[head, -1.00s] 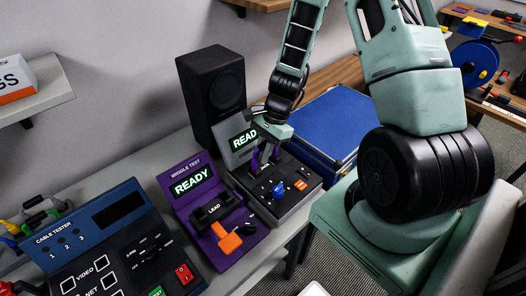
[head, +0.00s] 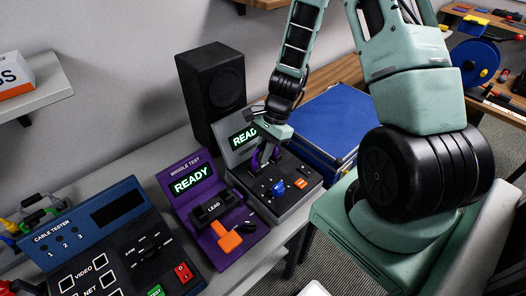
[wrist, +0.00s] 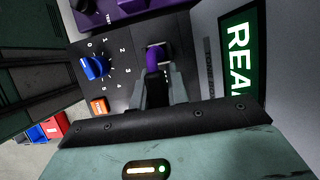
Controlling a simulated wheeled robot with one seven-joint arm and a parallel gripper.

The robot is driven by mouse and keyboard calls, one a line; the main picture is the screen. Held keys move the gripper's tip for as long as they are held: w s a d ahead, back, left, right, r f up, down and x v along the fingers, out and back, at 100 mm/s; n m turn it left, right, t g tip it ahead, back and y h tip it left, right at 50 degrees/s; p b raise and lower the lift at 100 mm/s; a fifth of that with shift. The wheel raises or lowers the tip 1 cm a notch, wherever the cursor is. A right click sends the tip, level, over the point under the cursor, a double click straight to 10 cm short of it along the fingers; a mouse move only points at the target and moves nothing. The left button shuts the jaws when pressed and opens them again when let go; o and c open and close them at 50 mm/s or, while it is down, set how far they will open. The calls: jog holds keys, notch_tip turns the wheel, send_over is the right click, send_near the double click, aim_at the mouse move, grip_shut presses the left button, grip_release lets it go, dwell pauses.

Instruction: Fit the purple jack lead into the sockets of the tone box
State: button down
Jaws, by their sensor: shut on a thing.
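The tone box (head: 248,183) is a dark grey console with a lit READY screen, a blue knob (head: 278,187) and an orange button (head: 301,183). My gripper (head: 264,158) is over its panel, just below the screen. It is shut on the purple jack lead (head: 257,161). In the wrist view the lead's purple end (wrist: 153,58) shows between my fingers (wrist: 160,88), at a light square fitting on the tone box panel (wrist: 125,40). I cannot tell whether the plug is seated. The sockets and the lead's other end are largely hidden.
A purple wiggle test box (head: 212,255) stands left of the tone box, with a blue cable tester (head: 95,228) beyond it. A black speaker (head: 211,95) stands behind. A blue case (head: 325,125) lies to the right, close to my arm.

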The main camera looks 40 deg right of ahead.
jog(key=shift+f+b, duration=0.35)
jog(key=shift+f, duration=0.15)
dwell(0.9)
jog(key=c, duration=0.7)
grip_release()
jog(key=shift+r, duration=0.15)
jog(key=shift+r+p, duration=3.5)
jog(key=shift+r, duration=0.45)
